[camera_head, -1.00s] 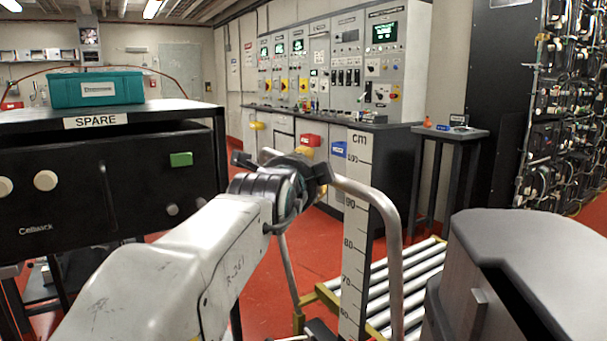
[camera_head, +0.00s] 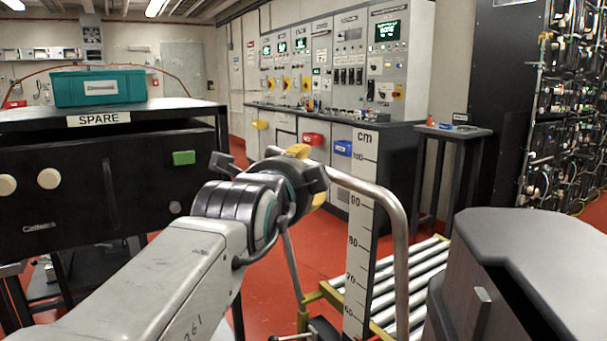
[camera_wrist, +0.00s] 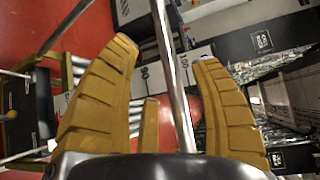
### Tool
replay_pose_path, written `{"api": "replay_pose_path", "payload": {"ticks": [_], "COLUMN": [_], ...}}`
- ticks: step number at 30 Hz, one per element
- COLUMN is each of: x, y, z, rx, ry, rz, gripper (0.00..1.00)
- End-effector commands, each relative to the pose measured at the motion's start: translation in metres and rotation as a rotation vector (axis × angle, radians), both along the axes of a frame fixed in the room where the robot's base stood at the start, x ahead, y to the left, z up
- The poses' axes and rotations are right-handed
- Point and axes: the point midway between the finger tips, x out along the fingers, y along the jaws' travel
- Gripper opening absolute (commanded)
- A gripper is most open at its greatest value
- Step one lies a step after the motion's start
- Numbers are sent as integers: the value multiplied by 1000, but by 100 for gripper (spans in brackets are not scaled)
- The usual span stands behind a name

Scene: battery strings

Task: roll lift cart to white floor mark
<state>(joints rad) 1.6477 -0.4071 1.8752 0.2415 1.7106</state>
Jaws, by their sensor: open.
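The lift cart shows in the head view as a bent metal push handle (camera_head: 397,235), a white cm height scale (camera_head: 362,190), yellow frame parts and a bed of silver rollers (camera_head: 412,278). My gripper (camera_head: 305,160) is at the top of the handle, partly hidden by my wrist. In the wrist view my gripper's yellow fingers (camera_wrist: 168,85) are open, with the handle's metal bar (camera_wrist: 176,75) running between them. The bar appears apart from both fingertips. No white floor mark can be made out on the visible red floor.
A black SPARE cabinet (camera_head: 100,185) with a teal case (camera_head: 98,88) on top stands at the left. A control panel (camera_head: 340,70) lines the back wall. A small dark table (camera_head: 452,132) and a wired rack (camera_head: 565,110) are at the right.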

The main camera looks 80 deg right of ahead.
Motion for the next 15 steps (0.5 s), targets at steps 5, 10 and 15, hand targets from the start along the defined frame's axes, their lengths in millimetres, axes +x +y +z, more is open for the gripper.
{"api": "replay_pose_path", "payload": {"ticks": [5,10,15], "x": [2,3,4], "y": [26,42,49], "z": [4,6,7], "rx": [-3,-2,0], "ry": [0,0,0], "rz": [0,0,0], "gripper": [58,58,58]}}
